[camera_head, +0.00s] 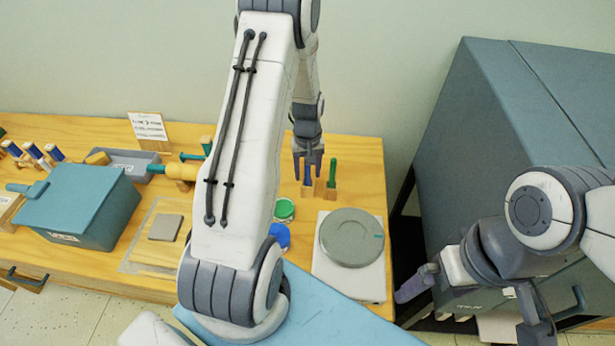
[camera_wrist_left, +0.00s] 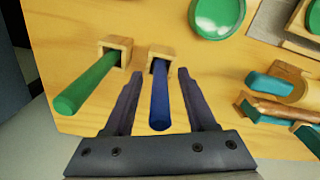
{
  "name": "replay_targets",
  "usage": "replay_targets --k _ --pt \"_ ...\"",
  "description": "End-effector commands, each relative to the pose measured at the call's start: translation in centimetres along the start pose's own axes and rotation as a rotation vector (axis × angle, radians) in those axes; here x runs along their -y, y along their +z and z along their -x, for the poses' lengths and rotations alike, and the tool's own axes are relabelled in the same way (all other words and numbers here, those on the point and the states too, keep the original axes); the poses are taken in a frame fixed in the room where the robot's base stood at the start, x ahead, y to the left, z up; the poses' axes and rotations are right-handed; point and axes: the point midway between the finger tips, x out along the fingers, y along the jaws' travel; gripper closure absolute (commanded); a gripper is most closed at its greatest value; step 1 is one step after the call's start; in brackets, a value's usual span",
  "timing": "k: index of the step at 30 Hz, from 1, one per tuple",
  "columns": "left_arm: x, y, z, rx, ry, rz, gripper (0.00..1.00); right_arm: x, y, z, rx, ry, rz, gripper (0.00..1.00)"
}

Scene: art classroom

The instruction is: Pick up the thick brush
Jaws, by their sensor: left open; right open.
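Two brush-like handles stand in small wooden holders at the table's back right: a blue one (camera_wrist_left: 161,100) and a green one (camera_wrist_left: 86,87). They also show in the head view, the blue (camera_head: 307,176) left of the green (camera_head: 332,172). I cannot tell for sure which is the thick brush. My left gripper (camera_head: 310,167) is open above the blue handle; it also shows in the left wrist view (camera_wrist_left: 158,85) with its fingers on either side of that handle. The green handle is outside the fingers. My right gripper (camera_head: 468,308) is open and empty at the right, off the table.
A round grey disc (camera_head: 351,237) on a white base is at the table's right front. A green-topped jar (camera_head: 284,209) stands left of it. A teal box (camera_head: 85,205) and tools fill the left. A large grey-blue cabinet (camera_head: 500,125) stands at the right.

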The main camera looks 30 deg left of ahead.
Motion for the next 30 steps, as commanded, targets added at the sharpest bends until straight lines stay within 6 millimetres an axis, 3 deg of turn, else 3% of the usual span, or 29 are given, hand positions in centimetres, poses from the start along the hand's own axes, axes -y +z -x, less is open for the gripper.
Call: replay_targets --k 2,6,7,19,30 --pt "0.0 0.0 0.0 0.000 0.000 0.000 0.44 0.0 0.0 0.0 0.000 0.000 0.000 0.00" --pt "0.0 0.0 0.0 0.000 0.000 0.000 0.97 0.0 0.0 0.0 0.000 0.000 0.000 0.00" --pt "0.0 0.0 0.0 0.000 0.000 0.000 1.00 0.0 0.0 0.0 0.000 0.000 0.000 0.00" --pt "0.0 -0.1 0.9 -0.003 0.001 0.000 1.00 0.0 0.0 -0.2 0.000 0.000 0.000 0.00" --pt "0.0 -0.1 7.8 -0.005 0.002 0.000 1.00 -0.1 0.1 -1.2 0.000 0.000 0.000 0.00"
